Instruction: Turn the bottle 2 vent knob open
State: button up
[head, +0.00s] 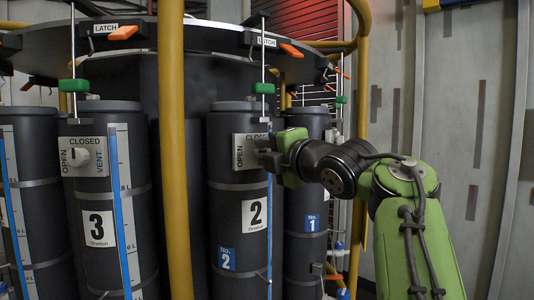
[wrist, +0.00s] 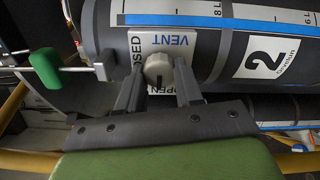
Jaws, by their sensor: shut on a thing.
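Bottle 2 (head: 225,190) is a dark upright cylinder with a white "2" label, at the middle of the head view. Its white vent plate (head: 238,152) reads CLOSED along the top and OPEN at the left. My gripper (head: 272,150) reaches in from the right and hides the knob there. In the wrist view, the round grey vent knob (wrist: 158,70) sits between my two fingers, which are shut on its sides. A dark mark on the knob seems to lie on its lower side, toward the OPEN word, which is partly hidden.
Bottle 3 (head: 75,210) stands left with its own vent knob (head: 84,155). Bottle 1 (head: 305,200) stands behind at right. A yellow post (head: 175,150) rises between bottles 3 and 2. A green-handled rod (head: 264,88) hangs above bottle 2, and orange latches (head: 291,50) line the rim.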

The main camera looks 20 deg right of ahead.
jog(key=o, duration=1)
jog(key=shift+o, duration=0.2)
jog(key=s+d, duration=0.2)
jog(key=s, duration=1.3)
jog(key=shift+s, duration=0.35)
